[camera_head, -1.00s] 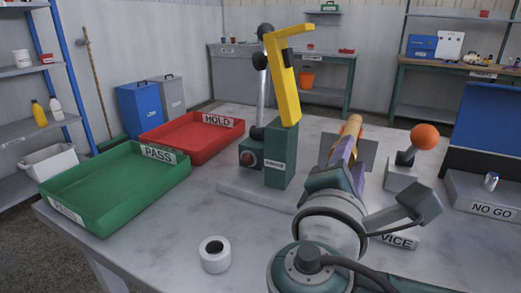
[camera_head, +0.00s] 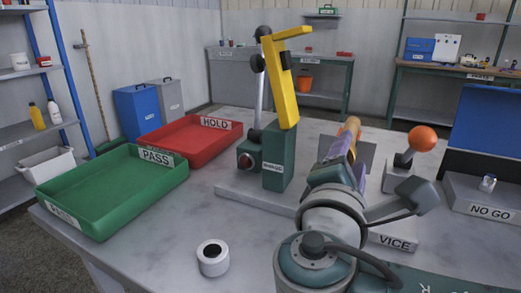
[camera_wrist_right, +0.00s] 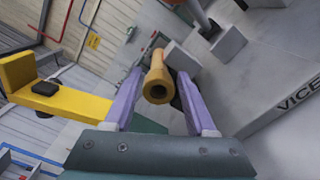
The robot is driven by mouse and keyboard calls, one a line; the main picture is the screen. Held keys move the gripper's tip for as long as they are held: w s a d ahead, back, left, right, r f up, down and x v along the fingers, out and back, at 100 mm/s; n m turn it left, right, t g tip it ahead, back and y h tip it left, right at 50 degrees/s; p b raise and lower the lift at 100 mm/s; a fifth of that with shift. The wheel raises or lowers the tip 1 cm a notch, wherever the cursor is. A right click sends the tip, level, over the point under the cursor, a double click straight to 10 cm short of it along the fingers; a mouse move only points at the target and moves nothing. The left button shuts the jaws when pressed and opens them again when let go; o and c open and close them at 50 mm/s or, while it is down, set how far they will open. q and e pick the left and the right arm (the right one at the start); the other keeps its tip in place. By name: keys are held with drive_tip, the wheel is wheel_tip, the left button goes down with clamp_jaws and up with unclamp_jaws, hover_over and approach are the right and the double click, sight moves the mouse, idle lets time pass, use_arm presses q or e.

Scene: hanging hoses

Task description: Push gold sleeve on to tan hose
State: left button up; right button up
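A gold tube section, which looks like the gold sleeve (camera_wrist_right: 157,78), points its open end at my right wrist camera. In the head view the gold and tan parts (camera_head: 348,135) show just past the purple fingers. My right gripper (camera_wrist_right: 161,72) has one finger on each side of the tube, with a gap visible on the right side, so it looks open around it. My left gripper is out of view.
A yellow hooked arm (camera_head: 284,80) on a green post stands left of my right gripper. An orange-knobbed lever (camera_head: 424,139) and the NO GO box (camera_head: 480,200) are to the right. A green PASS tray (camera_head: 110,190), red HOLD tray (camera_head: 190,137) and white roll (camera_head: 213,258) lie left.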

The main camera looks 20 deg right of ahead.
drive_tip(key=shift+o, duration=1.4)
drive_tip(key=shift+a, duration=0.1)
drive_tip(key=v, duration=1)
